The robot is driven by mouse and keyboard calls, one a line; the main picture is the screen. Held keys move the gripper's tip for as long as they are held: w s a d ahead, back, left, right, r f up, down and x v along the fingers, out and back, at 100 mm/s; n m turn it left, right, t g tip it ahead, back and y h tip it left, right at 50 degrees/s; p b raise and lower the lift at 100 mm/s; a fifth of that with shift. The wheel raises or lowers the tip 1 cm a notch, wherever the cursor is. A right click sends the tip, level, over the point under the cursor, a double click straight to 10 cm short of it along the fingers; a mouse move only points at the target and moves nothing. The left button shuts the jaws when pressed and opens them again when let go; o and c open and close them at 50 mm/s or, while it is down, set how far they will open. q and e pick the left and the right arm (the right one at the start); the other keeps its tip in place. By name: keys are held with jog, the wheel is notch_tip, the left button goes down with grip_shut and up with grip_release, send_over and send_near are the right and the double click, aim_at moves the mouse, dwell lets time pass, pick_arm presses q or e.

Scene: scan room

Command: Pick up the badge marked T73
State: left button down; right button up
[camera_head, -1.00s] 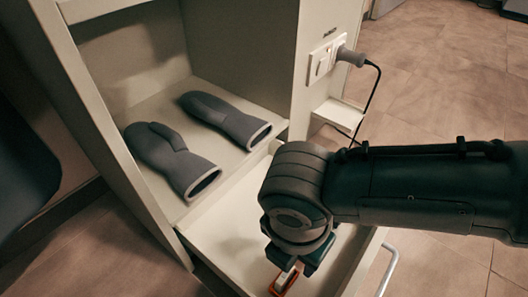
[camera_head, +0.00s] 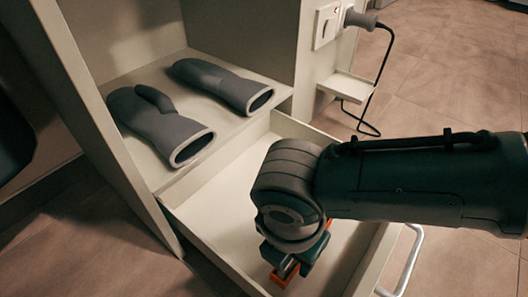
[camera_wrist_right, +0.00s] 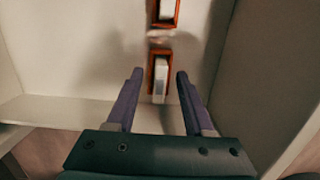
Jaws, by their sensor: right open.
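Two badges with orange-red frames and pale faces lie in the open drawer. In the right wrist view one badge (camera_wrist_right: 160,66) is between the fingertips of my right gripper (camera_wrist_right: 160,76), and the other badge (camera_wrist_right: 165,10) is farther up at the top edge. I cannot read a mark on either, so I cannot tell which is T73. My right gripper is open, with a finger on each side of the nearer badge and a gap visible at both. In the head view the right gripper (camera_head: 290,262) points down into the drawer and hides most of the orange frames below it.
The open drawer (camera_head: 230,205) has raised walls around the gripper and a metal handle (camera_head: 402,262) on its front. Two grey gloves (camera_head: 160,125) (camera_head: 222,85) lie on the shelf above. A plug (camera_head: 360,18) with a black cable sits at the cabinet's right side.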

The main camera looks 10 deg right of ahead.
jog(key=shift+r, duration=0.1)
jog(key=shift+c, duration=0.4)
grip_shut()
